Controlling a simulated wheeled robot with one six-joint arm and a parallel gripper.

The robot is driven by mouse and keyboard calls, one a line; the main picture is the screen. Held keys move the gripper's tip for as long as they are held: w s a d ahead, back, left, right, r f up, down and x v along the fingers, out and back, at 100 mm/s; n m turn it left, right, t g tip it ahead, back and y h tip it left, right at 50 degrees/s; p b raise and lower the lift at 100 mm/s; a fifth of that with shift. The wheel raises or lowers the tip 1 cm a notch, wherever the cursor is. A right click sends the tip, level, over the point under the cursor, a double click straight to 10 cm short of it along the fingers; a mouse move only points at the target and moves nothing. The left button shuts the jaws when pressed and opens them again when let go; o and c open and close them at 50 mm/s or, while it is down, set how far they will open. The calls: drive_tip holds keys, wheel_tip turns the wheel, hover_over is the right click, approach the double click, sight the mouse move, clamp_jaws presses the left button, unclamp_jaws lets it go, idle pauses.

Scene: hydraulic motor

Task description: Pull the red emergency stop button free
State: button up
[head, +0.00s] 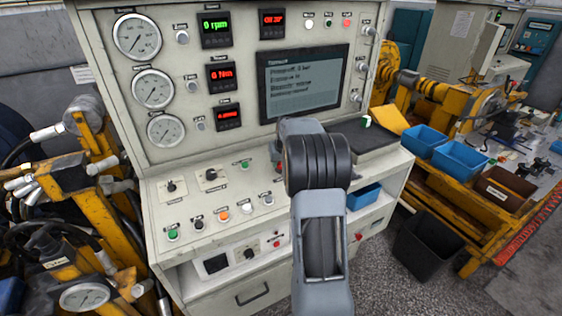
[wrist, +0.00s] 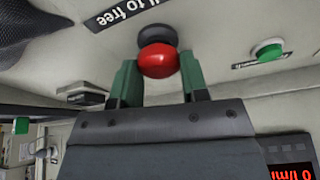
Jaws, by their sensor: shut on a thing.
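The red emergency stop button (wrist: 158,62) shows in the wrist view, a round red head on a black collar (wrist: 155,35) set in the pale console panel. My gripper (wrist: 158,70) has one green finger on each side of the red head and is shut on it. A label ending in "to free" (wrist: 122,10) is beside the button.
A green button (wrist: 267,50) sits right of the red one and a black knob (wrist: 84,94) left of it. The console (head: 160,205) carries gauges, displays and several small buttons. Blue bins (head: 460,157) stand on a yellow bench at right; hoses and yellow frames crowd the left.

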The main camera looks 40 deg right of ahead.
clamp_jaws()
drive_tip(key=shift+r, duration=0.65)
drive_tip(key=o, duration=0.9)
unclamp_jaws()
drive_tip(key=shift+s, duration=0.1)
drive_tip(key=b+v, duration=0.1)
drive_tip(key=v, duration=1.2)
drive_tip(key=shift+s+r, duration=0.1)
drive_tip(key=shift+r, duration=0.25)
drive_tip(key=shift+a, duration=0.1)
